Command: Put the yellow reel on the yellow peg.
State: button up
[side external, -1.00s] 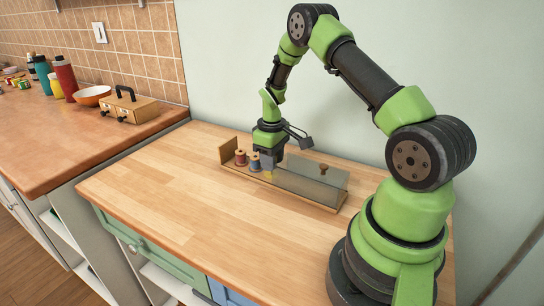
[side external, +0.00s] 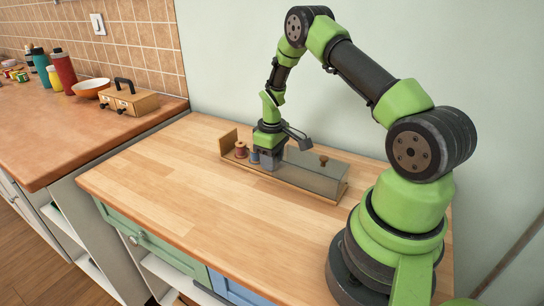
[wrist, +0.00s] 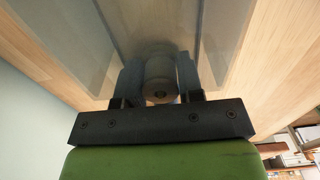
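My gripper (side external: 268,162) points down into the long wooden rack (side external: 318,193), just right of the blue reel (side external: 254,157). In the wrist view its two fingers (wrist: 160,82) stand close against both sides of a reel (wrist: 159,70), with the reel's end hole facing the camera. That reel looks grey there through a smoky see-through layer, so its yellow colour does not show now. In the side view the fingers hide it. The yellow peg is not visible, and I cannot tell whether the reel is around it.
A red reel (side external: 241,149) stands left of the blue one, near the rack's upright end board. A smoky see-through cover (side external: 305,176) with a brown knob (side external: 323,161) takes up the rack's right part. The tabletop in front (side external: 190,190) is clear.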

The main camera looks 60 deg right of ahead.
jog(key=o, duration=0.4)
jog(key=shift+r, duration=0.1)
notch_tip(320, 180, up, 10)
jog(key=shift+f, duration=0.1)
dwell(0.4)
jog(key=s+a+r+m+t, duration=0.2)
jog(key=s+a+r+t, duration=0.2)
jog(key=a+r, duration=1.05)
jog(key=s+a+r+t, duration=0.1)
jog(key=s+a, duration=0.1)
jog(key=s, duration=0.2)
jog(key=s+a+r+m+t+y, duration=0.1)
jog(key=s+a+r, duration=0.1)
jog(key=s, duration=0.2)
jog(key=s+a+r+t+y, duration=0.1)
jog(key=s+a+r, duration=0.1)
jog(key=s+a, duration=0.1)
jog(key=shift+s+r+m, duration=0.15)
jog(key=shift+s+m, duration=0.25)
jog(key=shift+s, duration=0.45)
